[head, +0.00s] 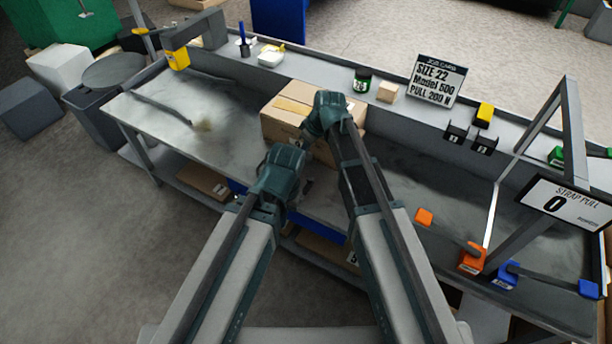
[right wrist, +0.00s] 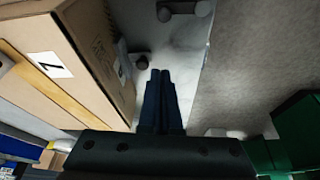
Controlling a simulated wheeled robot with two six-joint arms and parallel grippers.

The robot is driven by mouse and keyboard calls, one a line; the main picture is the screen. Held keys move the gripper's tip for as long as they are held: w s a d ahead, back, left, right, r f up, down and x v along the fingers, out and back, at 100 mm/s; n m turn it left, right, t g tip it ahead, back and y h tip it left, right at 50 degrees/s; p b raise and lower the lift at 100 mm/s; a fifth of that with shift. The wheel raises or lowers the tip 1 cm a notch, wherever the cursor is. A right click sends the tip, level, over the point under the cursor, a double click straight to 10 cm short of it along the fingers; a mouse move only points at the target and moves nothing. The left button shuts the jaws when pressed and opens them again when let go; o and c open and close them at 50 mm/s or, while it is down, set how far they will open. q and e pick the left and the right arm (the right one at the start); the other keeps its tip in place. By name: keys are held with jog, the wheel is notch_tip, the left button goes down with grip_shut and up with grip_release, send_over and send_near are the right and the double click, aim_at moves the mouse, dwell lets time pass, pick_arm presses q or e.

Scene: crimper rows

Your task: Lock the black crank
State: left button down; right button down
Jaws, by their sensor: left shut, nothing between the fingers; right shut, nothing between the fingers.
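I cannot make out a black crank for certain. A long dark bar (head: 162,108) lies on the left part of the bench. At the right, an orange crank (head: 472,257) and a blue crank (head: 505,275) have arms ending in coloured knobs. My left gripper (head: 297,150) is shut and empty in front of the cardboard box. My right gripper (head: 314,130) is over the box's front side, partly hiding it. In the right wrist view its fingers (right wrist: 158,75) are together with nothing between them, beside a cardboard box.
The cardboard box (head: 284,108) stands mid-bench; it also shows in the right wrist view (right wrist: 95,45). A sign (head: 437,80) reads "SIZE 22, Model 500, PULL 200 N". A grey frame (head: 572,120) and a "STRAP PULL 0" display (head: 568,203) stand right. The left bench is mostly clear.

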aim_at(305, 189)
jog(key=shift+f, duration=0.15)
jog(key=b+x, duration=0.9)
jog(key=shift+f, duration=0.3)
jog(key=shift+f+b, duration=0.45)
jog(key=shift+b, duration=0.1)
jog(key=shift+s+d+r, duration=0.1)
jog(key=shift+s+d, duration=0.9)
jog(key=shift+d, duration=0.15)
jog(key=shift+s+d, duration=0.2)
jog(key=shift+d, duration=0.1)
